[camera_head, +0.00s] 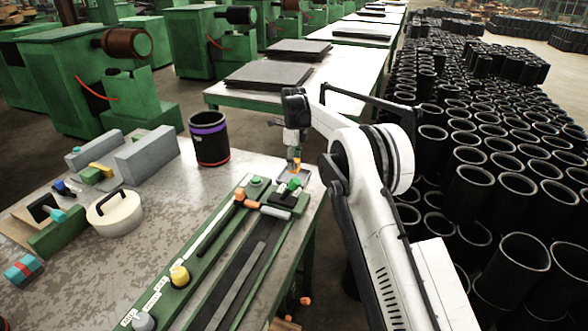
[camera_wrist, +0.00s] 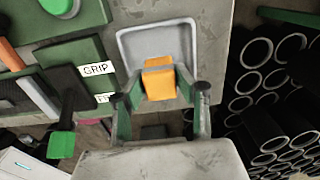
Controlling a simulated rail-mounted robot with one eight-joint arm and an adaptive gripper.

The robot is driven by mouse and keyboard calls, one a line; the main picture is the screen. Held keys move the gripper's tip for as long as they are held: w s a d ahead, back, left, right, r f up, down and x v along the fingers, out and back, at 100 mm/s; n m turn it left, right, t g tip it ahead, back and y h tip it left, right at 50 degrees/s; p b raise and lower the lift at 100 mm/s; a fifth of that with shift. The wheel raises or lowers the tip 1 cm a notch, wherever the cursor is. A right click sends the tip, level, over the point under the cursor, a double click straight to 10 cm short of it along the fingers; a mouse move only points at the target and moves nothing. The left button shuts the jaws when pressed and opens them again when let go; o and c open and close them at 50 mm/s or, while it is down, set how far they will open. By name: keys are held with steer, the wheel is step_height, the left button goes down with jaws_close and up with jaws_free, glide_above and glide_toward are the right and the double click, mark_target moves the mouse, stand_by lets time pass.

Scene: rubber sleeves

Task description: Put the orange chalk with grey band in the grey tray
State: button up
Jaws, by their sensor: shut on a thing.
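My gripper (camera_wrist: 160,100) is shut on the orange chalk (camera_wrist: 159,80), one finger on each side. I cannot tell whether the chalk touches the tray floor.
A green machine bed with labels (camera_head: 180,272) runs beside the tray. A black cup with a purple band (camera_head: 209,140), grey blocks (camera_head: 148,155) and a round white-topped item (camera_head: 115,213) stand to the left. Many black sleeves (camera_head: 470,190) fill the floor at right.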

steer(key=shift+f, duration=1.5)
steer(key=shift+f, duration=0.2)
steer(key=o, duration=1.2)
steer(key=shift+r, duration=0.1)
